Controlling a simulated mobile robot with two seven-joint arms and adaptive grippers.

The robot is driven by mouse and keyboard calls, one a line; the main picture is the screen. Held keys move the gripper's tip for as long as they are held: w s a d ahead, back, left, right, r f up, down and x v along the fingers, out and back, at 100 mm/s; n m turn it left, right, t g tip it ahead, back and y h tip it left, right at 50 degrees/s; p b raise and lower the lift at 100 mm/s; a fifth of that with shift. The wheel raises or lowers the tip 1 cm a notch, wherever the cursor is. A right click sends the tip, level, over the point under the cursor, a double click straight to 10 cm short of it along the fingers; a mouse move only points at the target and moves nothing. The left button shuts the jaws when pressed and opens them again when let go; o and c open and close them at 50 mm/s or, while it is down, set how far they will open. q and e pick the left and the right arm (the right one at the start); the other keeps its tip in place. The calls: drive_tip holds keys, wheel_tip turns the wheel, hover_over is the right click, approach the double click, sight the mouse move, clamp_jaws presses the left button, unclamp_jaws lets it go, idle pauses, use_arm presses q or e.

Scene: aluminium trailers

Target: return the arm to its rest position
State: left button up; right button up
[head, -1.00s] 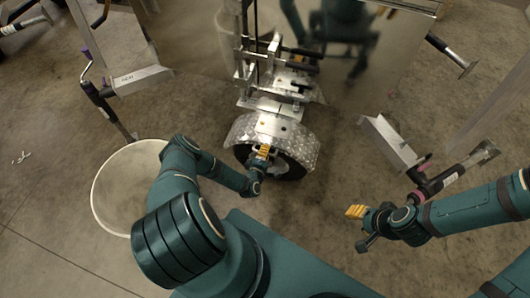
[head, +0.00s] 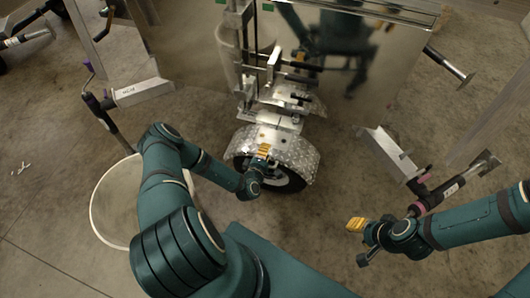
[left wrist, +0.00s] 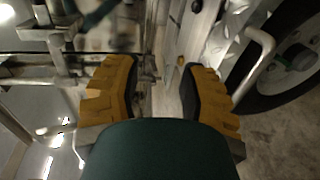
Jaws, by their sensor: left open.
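My left arm (head: 165,188) bends in from the left. Its gripper (head: 264,149) is in front of the diamond-plate fender (head: 298,153) and wheel (head: 286,180) of the aluminium trailer. In the left wrist view, the yellow fingers of the left gripper (left wrist: 160,88) are apart with nothing held between them. Metal trailer parts lie beyond them, and the tyre (left wrist: 284,62) is at right. Whether the gripper touches the trailer is unclear. My right gripper (head: 356,224) points left over bare floor at right, with no object visible at its yellow tips; its opening is unclear.
A round pale bin (head: 113,212) stands at left, partly behind my left arm. A trailer jack with a dark handle (head: 105,104) stands at upper left, and another metal bracket (head: 385,147) at right. Concrete floor is clear between wheel and right gripper.

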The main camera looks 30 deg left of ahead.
idle(0.4)
use_arm(q)
drive_tip(key=shift+w+d+r, duration=0.1)
drive_tip(key=shift+w+d, duration=0.05)
drive_tip(key=shift+d, duration=0.2)
drive_tip(key=s+d+r+m+g+h, duration=0.1)
drive_tip(key=d+r+m+g+h, duration=0.25)
drive_tip(key=d+m, duration=0.3)
drive_tip(key=s+d+r+m+g+h, duration=0.25)
drive_tip(key=d+m+h, duration=0.2)
drive_tip(key=d, duration=0.35)
drive_tip(key=s+d+r+m+g, duration=0.3)
drive_tip(key=s+r+m, duration=0.1)
drive_tip(key=s, duration=0.2)
drive_tip(key=s+d+r+m+g, duration=0.3)
drive_tip(key=s+r+m+g, duration=0.1)
drive_tip(key=s, duration=0.3)
drive_tip(key=shift+r+y, duration=0.2)
drive_tip(key=shift+y, duration=0.1)
